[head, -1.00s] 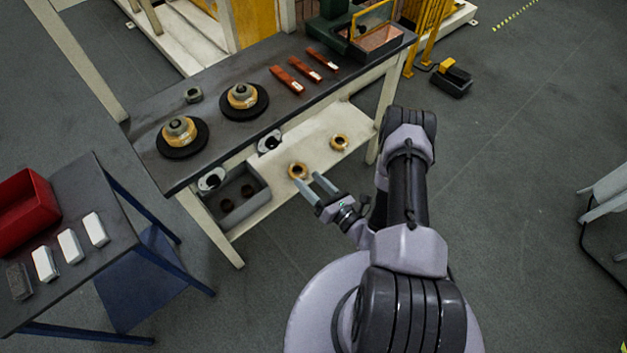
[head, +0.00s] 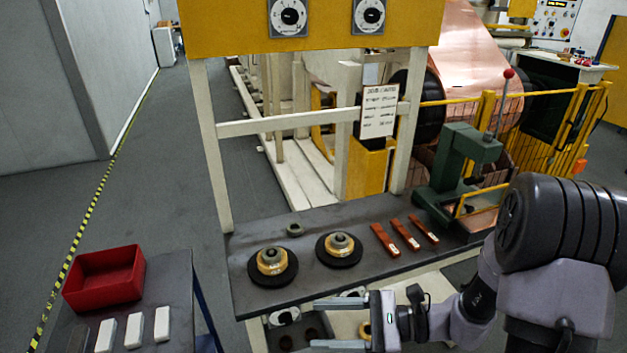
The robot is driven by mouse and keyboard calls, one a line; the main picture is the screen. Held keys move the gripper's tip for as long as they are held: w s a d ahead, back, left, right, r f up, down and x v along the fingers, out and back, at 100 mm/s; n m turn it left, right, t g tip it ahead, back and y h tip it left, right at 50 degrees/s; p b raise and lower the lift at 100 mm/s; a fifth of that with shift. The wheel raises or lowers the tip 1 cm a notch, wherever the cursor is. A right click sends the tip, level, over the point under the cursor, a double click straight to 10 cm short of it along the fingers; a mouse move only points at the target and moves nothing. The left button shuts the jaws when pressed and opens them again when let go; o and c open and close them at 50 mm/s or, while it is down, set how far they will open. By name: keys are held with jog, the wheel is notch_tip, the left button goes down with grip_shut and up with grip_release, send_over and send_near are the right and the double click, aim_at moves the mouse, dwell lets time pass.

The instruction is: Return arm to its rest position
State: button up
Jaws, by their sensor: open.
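My gripper (head: 340,324) is at the bottom of the head view, its two fingers pointing left with a clear gap between them. It is open and nothing shows between the fingers. It appears in front of the workbench (head: 345,272), overlapping the lower shelf in the picture. My arm comes in from the right side and is bent. Part of the arm runs out of the frame at the lower right.
On the bench are two brass-coloured round pieces on black discs (head: 272,265) (head: 339,248), three copper-red bars (head: 384,240) and a green press (head: 465,165). A side table at left holds a red bin (head: 104,278) and white blocks (head: 134,330). Open floor (head: 150,180) lies behind it.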

jog(key=s+r+n+g+h, duration=0.2)
jog(key=s+r+n+h, duration=0.4)
jog(key=s+n+h, duration=0.4)
jog(key=s+d+r+n+t+h, duration=0.2)
jog(key=d+r+n+t+h, duration=0.1)
jog(key=d+r+t+h, duration=0.1)
jog(key=d+r+t, duration=0.1)
jog(key=d+t, duration=0.1)
jog(key=shift+d+r, duration=0.3)
jog(key=shift+d, duration=0.1)
